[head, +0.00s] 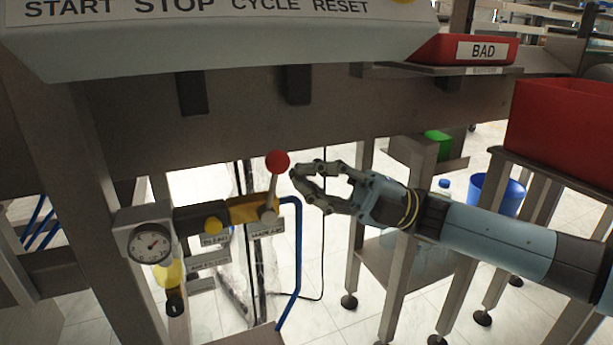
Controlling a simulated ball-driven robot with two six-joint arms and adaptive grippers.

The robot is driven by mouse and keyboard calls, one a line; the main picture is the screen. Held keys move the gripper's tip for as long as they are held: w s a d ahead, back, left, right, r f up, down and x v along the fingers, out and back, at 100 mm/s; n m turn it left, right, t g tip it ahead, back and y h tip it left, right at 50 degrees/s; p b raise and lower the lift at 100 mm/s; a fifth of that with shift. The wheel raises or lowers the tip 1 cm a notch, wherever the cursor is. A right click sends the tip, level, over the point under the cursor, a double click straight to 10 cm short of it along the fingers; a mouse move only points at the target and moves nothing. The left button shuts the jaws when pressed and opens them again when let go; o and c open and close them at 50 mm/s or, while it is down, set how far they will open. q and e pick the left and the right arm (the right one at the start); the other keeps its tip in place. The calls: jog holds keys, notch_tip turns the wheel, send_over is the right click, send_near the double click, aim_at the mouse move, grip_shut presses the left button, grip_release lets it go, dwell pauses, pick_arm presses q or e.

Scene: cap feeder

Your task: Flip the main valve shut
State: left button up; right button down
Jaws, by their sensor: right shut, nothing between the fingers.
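The main valve is a lever with a red ball knob (277,161) on a grey stem that stands nearly upright. The stem rises from a yellow and grey valve body (250,209) with a label below that seems to read MAIN AIR. My right gripper (294,177) comes in from the right, with its fingertips together just right of the knob and stem. It is shut and holds nothing. A small gap seems to show between fingertips and knob, but contact is hard to judge. My left gripper is not in view.
A pressure gauge (151,243) sits left of the valve, with a yellow bowl (170,272) below. A blue hose (296,262) drops from the valve's right side. A metal beam (330,115) and the START/STOP panel (220,40) overhang it. A red BAD bin (466,50) is upper right.

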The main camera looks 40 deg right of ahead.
jog(key=shift+w+a+r, duration=0.15)
jog(key=shift+a, duration=0.1)
jog(key=shift+r, duration=0.2)
jog(key=shift+w+a+r+n+g+h+p, duration=0.15)
jog(key=shift+a+r+g+h+p, duration=0.1)
jog(key=shift+a+p, duration=0.25)
jog(key=shift+w+a+r+n+g+h+p, duration=0.15)
jog(key=shift+a+g+h+p, duration=0.1)
jog(key=shift+p, duration=0.4)
jog(key=shift+s, duration=0.15)
